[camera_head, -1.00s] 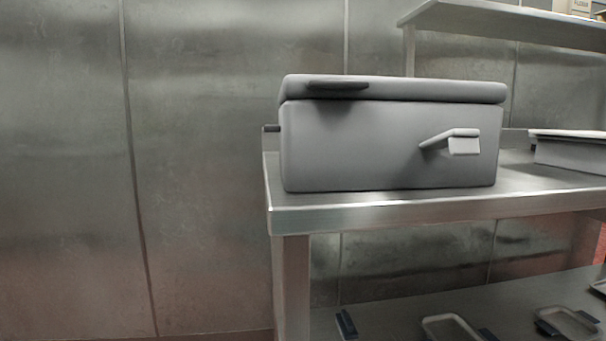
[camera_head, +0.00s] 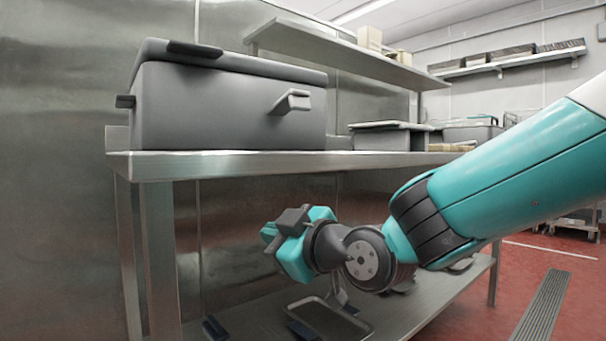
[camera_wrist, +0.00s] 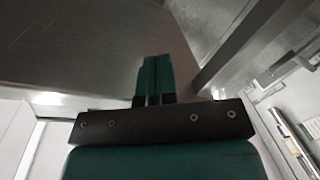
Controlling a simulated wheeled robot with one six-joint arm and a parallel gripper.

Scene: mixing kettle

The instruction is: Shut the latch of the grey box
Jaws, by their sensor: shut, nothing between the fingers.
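The grey box (camera_head: 225,112) stands on the metal table at left in the head view, its lid (camera_head: 245,65) down. A light grey bracket (camera_head: 292,101) juts out from the front wall; I cannot tell which of these is the latch. My gripper (camera_head: 274,240) is below the tabletop level, in front of the table, apart from the box. In the wrist view my gripper's teal fingers (camera_wrist: 154,80) are shut together with nothing between them. The box is not recognisable there.
The metal table edge (camera_head: 270,164) lies above my gripper. A lower shelf (camera_head: 385,320) holds several trays. A smaller grey container (camera_head: 388,137) stands right of the box, under an overhead shelf (camera_head: 340,50).

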